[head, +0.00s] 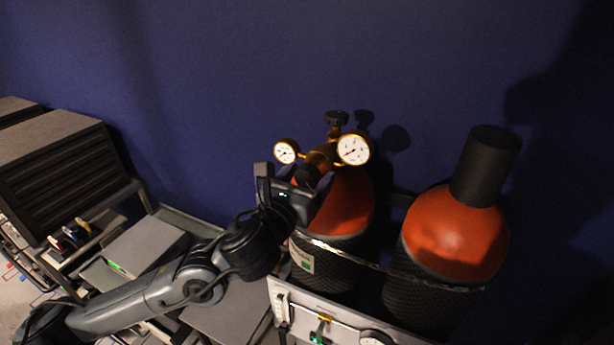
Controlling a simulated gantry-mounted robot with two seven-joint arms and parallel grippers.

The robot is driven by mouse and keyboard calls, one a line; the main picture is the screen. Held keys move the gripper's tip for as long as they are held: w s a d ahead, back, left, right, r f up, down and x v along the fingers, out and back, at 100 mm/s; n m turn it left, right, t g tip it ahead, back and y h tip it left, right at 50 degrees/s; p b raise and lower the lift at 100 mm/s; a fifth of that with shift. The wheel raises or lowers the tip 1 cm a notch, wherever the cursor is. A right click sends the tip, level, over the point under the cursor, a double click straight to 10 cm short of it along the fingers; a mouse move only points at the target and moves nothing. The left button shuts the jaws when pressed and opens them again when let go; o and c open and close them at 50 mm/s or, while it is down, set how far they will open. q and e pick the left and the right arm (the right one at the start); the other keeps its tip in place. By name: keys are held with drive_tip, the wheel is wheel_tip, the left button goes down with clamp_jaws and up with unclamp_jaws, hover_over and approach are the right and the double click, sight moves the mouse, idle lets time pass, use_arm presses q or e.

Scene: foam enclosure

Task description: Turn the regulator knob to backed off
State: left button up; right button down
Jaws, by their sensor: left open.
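A brass regulator (321,157) with two round white-faced gauges, a left gauge (286,151) and a right gauge (353,149), sits on top of the left orange-topped gas cylinder (347,207). Its dark regulator knob (308,176) faces forward and down, below the brass body. A black valve handwheel (337,118) stands above it. My left gripper (284,178) is open just left of and in front of the knob. One finger stands up on the left; the other side overlaps the knob area, so contact cannot be told. My right gripper is not in view.
A second orange cylinder (455,235) with a black cap (485,165) stands at the right. A strap (340,250) crosses both cylinders. A white panel (345,322) lies below them. Grey equipment (65,160) fills the left. The dark blue wall behind is bare.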

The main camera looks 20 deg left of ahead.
use_arm(q)
drive_tip(key=shift+c, duration=0.4)
drive_tip(key=c, duration=0.9)
drive_tip(key=shift+c, duration=0.2)
drive_tip(key=shift+n, duration=0.3)
